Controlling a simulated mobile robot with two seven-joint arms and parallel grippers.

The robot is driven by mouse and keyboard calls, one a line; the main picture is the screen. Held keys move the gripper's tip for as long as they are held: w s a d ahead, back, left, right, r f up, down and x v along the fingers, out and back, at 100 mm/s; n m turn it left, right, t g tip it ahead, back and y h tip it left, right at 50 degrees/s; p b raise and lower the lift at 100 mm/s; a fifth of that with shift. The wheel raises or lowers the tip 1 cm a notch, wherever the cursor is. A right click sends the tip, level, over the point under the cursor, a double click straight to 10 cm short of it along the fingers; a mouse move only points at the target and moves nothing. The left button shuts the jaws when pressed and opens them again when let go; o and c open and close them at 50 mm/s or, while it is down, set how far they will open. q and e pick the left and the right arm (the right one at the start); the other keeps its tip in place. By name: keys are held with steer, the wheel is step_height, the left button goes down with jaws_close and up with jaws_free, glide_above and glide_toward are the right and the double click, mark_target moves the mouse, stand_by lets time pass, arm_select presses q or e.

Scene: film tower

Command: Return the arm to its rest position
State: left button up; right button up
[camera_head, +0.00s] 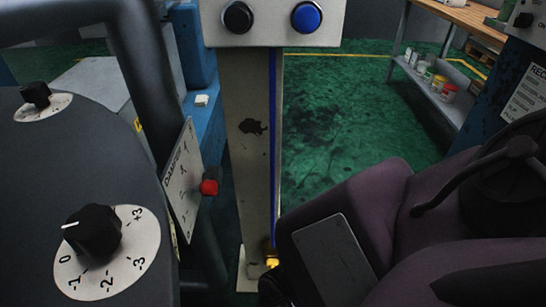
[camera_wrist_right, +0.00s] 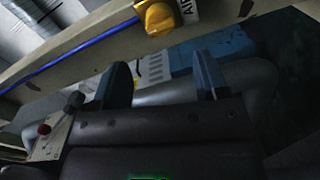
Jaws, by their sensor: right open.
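My right arm, dark purple, reaches in from the lower right of the head view. My right gripper (camera_wrist_right: 160,75) shows in the wrist view with two fingers standing apart and nothing between them. Beyond the fingers is a yellow AIR knob (camera_wrist_right: 160,18) on a pale post, with a blue line (camera_wrist_right: 70,53) along it. The yellow knob also shows low on the post in the head view (camera_head: 272,262), close to the end of my arm. I cannot tell from these views how far the fingers are from it. My left gripper is not in view.
A dark machine with a numbered dial (camera_head: 92,232) and a smaller knob (camera_head: 36,94) fills the left. A damper plate (camera_head: 182,180) has a red knob (camera_head: 209,187). The post carries black (camera_head: 238,17) and blue (camera_head: 306,17) buttons. Green floor (camera_head: 340,110) lies open beyond.

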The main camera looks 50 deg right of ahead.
steer(key=shift+v, duration=0.8)
steer(key=shift+d, duration=0.1)
